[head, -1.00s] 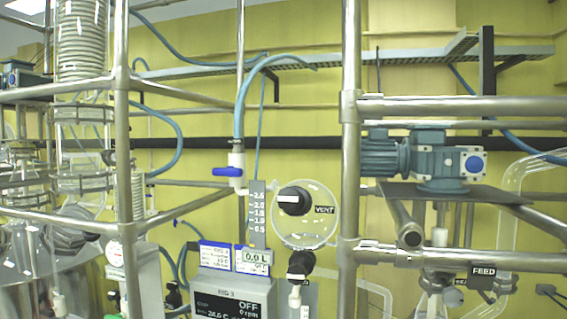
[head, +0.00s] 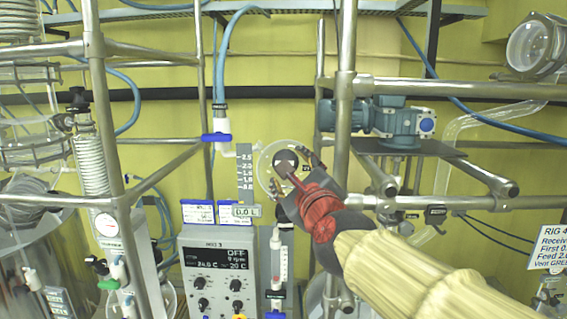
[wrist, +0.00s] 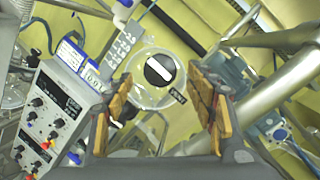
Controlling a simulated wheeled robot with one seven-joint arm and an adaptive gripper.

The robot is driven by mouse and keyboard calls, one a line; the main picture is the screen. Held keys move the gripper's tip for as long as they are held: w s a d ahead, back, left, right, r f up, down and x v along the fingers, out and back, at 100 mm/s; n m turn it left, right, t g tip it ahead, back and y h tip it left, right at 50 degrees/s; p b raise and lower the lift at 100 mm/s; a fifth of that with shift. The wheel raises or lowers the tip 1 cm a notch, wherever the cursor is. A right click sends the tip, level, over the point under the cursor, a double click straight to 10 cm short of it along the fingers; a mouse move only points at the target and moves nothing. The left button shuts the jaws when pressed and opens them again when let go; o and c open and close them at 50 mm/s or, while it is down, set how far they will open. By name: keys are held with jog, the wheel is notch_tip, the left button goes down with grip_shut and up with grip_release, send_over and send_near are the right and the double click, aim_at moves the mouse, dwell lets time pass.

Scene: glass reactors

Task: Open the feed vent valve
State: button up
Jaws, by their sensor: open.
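The feed vent valve is a round black knob (head: 286,159) with a white bar, on the face of a clear round vessel (head: 266,172). In the wrist view the knob (wrist: 159,70) shows whole, its white bar slanting, with the dark VENT label (wrist: 178,97) beside it. My gripper (head: 291,175) is in front of the vessel and partly covers the knob and label in the head view. In the wrist view my gripper (wrist: 164,92) is open and empty, with one finger on each side of the knob's line. The knob appears beyond the fingertips, apart from them.
A steel post (head: 345,75) stands close right of the knob, with a blue-grey motor (head: 392,118) beyond. A control box (head: 216,262) is below left. A blue-handled valve (head: 216,137) and hose are upper left. A black-handled valve (head: 287,222) sits just below the vessel.

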jog(key=x, duration=0.7)
jog(key=shift+p, duration=0.35)
jog(key=shift+f, duration=0.1)
jog(key=shift+c, duration=0.5)
jog(key=c, duration=1.1)
jog(key=shift+f+n+g+y+b, duration=0.1)
jog(key=shift+n+g+y+b, duration=0.4)
jog(key=shift+n+b, duration=1.1)
jog(key=shift+n+g, duration=0.4)
jog(key=shift+n, duration=0.6)
